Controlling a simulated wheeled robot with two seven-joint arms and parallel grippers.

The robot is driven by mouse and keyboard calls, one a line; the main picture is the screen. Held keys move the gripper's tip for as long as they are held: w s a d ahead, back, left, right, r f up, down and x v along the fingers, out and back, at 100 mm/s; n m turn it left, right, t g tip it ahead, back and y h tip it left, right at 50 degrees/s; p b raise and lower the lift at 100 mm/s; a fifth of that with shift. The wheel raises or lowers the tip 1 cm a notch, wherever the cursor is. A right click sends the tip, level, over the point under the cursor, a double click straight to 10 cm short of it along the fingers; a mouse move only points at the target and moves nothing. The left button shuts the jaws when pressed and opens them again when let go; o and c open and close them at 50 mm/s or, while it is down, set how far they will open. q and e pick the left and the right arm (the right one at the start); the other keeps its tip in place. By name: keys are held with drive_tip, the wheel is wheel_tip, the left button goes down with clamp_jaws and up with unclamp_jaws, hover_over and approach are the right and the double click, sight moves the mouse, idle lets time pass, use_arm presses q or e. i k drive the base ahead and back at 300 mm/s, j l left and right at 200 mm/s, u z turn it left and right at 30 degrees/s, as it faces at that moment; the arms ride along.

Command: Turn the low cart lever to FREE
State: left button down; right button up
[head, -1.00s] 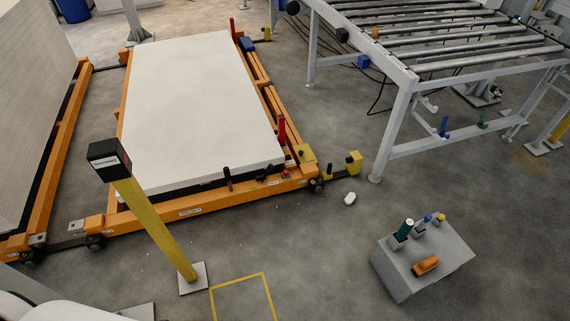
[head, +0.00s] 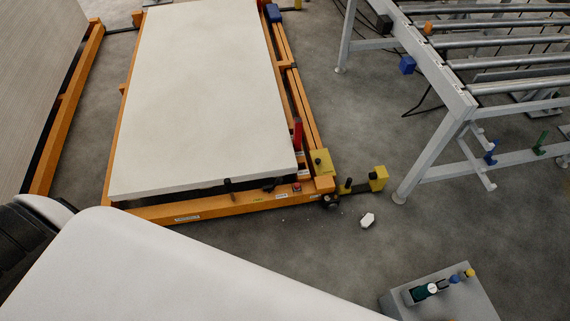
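The low orange cart (head: 200,210) carries a pale flat slab (head: 205,90). A short black upright handle (head: 227,185) and a darker low handle (head: 270,184) show at its front edge, beside a red button (head: 296,187). A red upright lever (head: 298,134) stands at the cart's right side, near a yellow block (head: 320,162). I cannot tell which of these is the FREE lever; the labels are too small to read. A white link of my arm crosses the bottom left and hides the floor there. Neither gripper's fingertips show.
A yellow stop block (head: 378,178) juts out from the cart's front right corner. A small white object (head: 367,220) lies on the floor nearby. A grey roller conveyor (head: 440,135) stands at the right, and a grey box (head: 465,300) with knobs at the bottom right.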

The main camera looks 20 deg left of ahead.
sight(279, 180)
drive_tip(key=i+j, duration=0.8)
drive_tip(key=i, duration=0.15)
